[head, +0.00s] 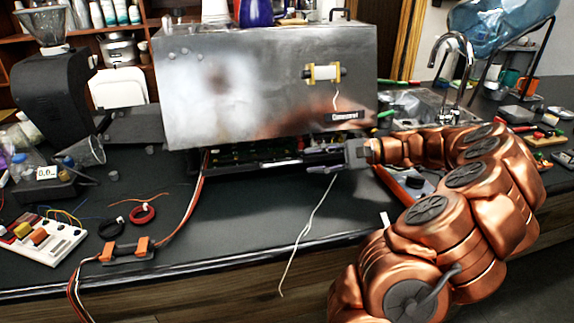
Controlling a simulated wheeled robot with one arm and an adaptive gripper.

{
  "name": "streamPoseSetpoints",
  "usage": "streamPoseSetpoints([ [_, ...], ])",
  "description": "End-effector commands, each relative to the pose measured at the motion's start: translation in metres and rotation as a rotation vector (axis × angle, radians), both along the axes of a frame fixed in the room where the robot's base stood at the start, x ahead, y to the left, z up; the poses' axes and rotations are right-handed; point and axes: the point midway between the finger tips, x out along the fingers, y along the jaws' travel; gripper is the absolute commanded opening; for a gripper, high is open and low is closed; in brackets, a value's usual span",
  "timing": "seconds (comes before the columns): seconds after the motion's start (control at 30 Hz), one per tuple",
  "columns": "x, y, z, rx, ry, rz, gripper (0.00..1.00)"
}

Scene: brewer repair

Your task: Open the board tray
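The brewer is a large stained metal box (265,90) on the dark counter. The board tray (255,165) is a low dark tray under the box, with a green circuit board partly visible in the shadowed gap. My gripper (312,159) is at the right part of the tray's front and points left. Its two fingers are apart, one above the other, with nothing clearly between them. I cannot tell whether they touch the tray's front edge. The tray's inside and rear are hidden under the box.
Red and white wires (190,215) run from the tray's left side to an orange-ended connector (127,250). A thin white cable (303,238) hangs over the counter's front. A breadboard (42,243) lies at left. The counter (235,230) before the tray is mostly clear.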

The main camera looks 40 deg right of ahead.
Motion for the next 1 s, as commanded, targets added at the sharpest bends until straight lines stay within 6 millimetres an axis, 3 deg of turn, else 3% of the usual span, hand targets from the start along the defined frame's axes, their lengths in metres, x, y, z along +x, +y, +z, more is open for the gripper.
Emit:
streamPoseSetpoints([
  [0.5, 0.041, 0.049, -0.013, -0.001, 0.002, 0.006, 0.35],
  [0.87, 0.048, 0.055, -0.016, -0.004, 0.001, 0.003, 0.35],
  [1.0, 0.048, 0.055, -0.015, -0.004, 0.001, 0.003, 0.22],
])
